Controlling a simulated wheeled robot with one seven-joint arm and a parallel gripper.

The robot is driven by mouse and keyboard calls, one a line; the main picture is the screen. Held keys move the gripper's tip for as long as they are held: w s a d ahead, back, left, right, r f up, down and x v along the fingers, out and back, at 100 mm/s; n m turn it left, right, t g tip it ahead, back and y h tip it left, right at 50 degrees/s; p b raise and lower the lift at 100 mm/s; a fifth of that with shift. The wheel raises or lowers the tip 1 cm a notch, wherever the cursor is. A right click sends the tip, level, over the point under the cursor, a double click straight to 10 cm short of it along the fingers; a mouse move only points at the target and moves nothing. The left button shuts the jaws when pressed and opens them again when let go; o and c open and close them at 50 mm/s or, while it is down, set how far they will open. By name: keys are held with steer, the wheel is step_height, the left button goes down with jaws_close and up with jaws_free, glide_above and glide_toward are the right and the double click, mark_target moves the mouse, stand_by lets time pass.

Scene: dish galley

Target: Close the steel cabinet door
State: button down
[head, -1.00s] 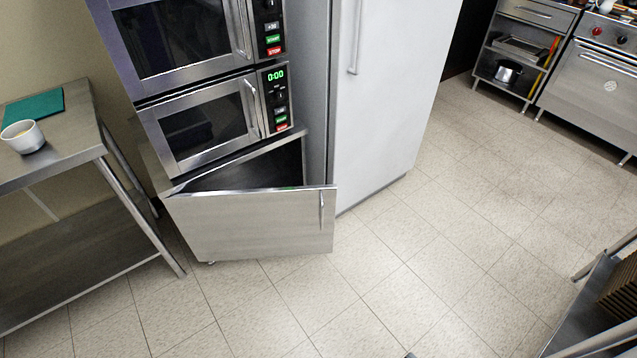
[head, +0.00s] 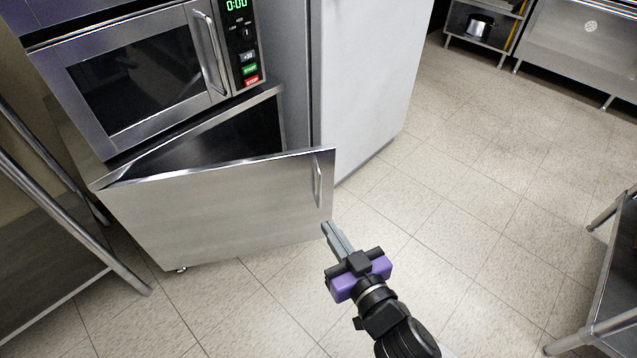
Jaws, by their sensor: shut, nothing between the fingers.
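The steel cabinet door (head: 215,208) stands ajar below the microwaves, hinged at its left end and swung out at its right. Its vertical bar handle (head: 317,182) is near the free right edge. The dark cabinet inside (head: 235,138) shows above the door's top edge. My gripper (head: 327,228) is shut and empty, its fingertips close to the lower right corner of the door. I cannot tell whether they touch it.
A microwave (head: 150,75) sits on the cabinet. A white fridge (head: 365,80) stands right of it. A steel table (head: 50,240) is at the left, and another steel rack (head: 612,290) is at the right. The tiled floor (head: 460,220) between is clear.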

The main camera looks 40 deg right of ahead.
steer(key=w+d+f+m+h+b, duration=0.2)
steer(key=w+d+f+h+b, duration=0.15)
steer(key=w+d+b, duration=0.3)
glide_toward(316, 154)
steer(key=p+x, duration=0.1)
steer(key=x, duration=0.6)
